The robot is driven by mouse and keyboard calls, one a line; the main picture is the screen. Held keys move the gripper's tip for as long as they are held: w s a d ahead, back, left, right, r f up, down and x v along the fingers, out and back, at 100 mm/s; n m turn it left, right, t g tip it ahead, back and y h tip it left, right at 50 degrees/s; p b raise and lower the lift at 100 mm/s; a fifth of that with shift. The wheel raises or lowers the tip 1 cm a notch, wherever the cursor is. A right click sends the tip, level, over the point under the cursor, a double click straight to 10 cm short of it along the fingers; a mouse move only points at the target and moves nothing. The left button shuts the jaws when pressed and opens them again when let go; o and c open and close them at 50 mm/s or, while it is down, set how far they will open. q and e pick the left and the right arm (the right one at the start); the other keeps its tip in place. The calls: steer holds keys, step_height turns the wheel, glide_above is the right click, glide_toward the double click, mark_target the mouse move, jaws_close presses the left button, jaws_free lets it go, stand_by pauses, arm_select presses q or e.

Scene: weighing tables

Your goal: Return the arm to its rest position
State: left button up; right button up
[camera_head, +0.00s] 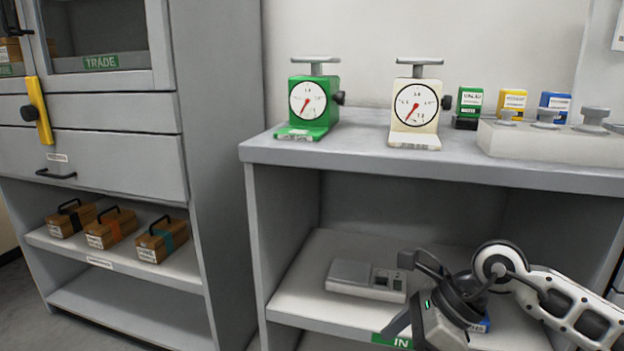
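My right arm comes in from the right edge, in front of the grey table. Its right gripper (418,300) is low in the view, before the table's lower shelf. The dark wrist and a grey body cover much of it, so I cannot tell whether its fingers are open or shut. I see nothing clearly held. A small blue thing (482,325) shows partly behind the wrist; whether it touches the gripper is unclear. My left arm and gripper are not in view.
The table top (360,155) carries a green scale (308,103), a cream scale (415,106), small coloured boxes (468,104) and a block of weights (550,142). A grey device (366,280) lies on the lower shelf. A cabinet (100,165) with several brown cases stands left.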

steer(key=s+a+r+m+y+p, duration=0.6)
steer(key=a+r+y+p, duration=0.2)
steer(key=a+r+y, duration=0.3)
step_height(320, 180, up, 10)
steer(key=w+f+m+t+y+p, duration=0.15)
steer(key=m+t+p, duration=0.35)
steer(key=m+t, duration=0.5)
steer(key=w+d+m+t+h+p, duration=0.1)
steer(key=d+m+t+h+p, duration=0.3)
steer(key=m, duration=0.6)
steer(key=w+d+m+t+h+p, duration=0.1)
steer(key=d+m+t+h+p, duration=0.15)
steer(key=m+h, duration=0.45)
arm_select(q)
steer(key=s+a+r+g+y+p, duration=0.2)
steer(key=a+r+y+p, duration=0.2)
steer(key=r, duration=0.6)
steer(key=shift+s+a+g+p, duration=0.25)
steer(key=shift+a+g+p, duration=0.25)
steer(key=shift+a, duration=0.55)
arm_select(e)
steer(key=s+d+f+m+g+h, duration=0.5)
steer(key=s+f+m, duration=0.5)
steer(key=m, duration=0.5)
step_height(320, 180, down, 2)
steer(key=shift+s+d+f+g, duration=0.2)
steer(key=shift+s+d+g, duration=0.2)
steer(key=shift+d, duration=0.3)
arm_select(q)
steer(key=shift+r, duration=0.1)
